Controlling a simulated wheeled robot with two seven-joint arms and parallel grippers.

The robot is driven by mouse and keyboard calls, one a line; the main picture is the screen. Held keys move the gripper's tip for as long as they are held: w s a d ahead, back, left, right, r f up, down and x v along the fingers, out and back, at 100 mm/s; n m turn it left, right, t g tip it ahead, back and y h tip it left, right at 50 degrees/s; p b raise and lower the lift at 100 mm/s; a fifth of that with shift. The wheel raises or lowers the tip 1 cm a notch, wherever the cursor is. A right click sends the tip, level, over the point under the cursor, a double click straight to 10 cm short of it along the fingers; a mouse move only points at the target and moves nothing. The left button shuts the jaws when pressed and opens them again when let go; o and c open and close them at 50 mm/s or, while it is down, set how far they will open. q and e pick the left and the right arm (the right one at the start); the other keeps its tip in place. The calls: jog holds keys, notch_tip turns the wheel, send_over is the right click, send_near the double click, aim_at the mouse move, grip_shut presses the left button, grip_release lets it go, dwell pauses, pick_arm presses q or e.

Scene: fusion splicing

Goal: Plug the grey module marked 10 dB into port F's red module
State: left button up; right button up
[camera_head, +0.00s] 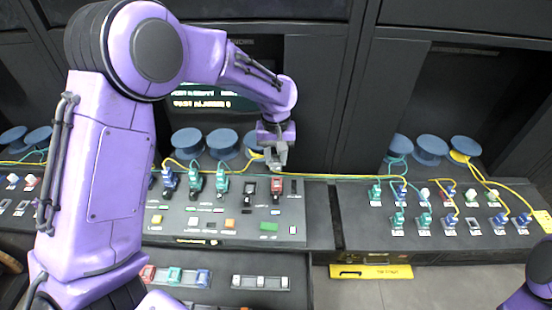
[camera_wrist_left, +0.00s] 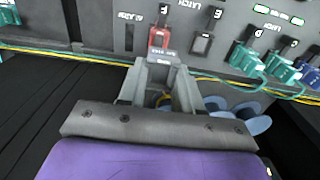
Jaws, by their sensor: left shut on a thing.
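The red module (camera_head: 276,186) stands on the dark panel in the head view, right of a black one. In the wrist view the red module (camera_wrist_left: 159,36) sits by the letter F. My left gripper (camera_head: 276,158) is just behind and above it, pointing down. In the wrist view the left gripper (camera_wrist_left: 160,84) is shut on a small grey module (camera_wrist_left: 158,54), whose marking is too small to read. The grey module lines up with the red module and overlaps its near edge; I cannot tell whether it is seated in it. My right gripper is out of view.
Green and blue modules with cables (camera_head: 195,181) stand to the left on the panel. A yellow-green cable (camera_wrist_left: 85,57) runs along the panel's back edge, under my left gripper. Blue discs (camera_head: 222,143) stand behind. A second panel (camera_head: 385,240) with several modules is on the right.

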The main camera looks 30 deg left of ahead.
pick_arm(q)
jog(key=f, duration=0.3)
jog(key=shift+w+f+b, duration=0.3)
jog(key=shift+w+f, duration=0.05)
jog(key=shift+s+f, duration=0.15)
jog(key=shift+f, duration=0.6)
jog(key=shift+w+f, duration=0.2)
jog(key=shift+f, duration=0.4)
jog(key=shift+s, duration=0.15)
jog(key=shift+r, duration=0.1)
jog(key=shift+p, duration=0.35)
jog(key=shift+f, duration=0.6)
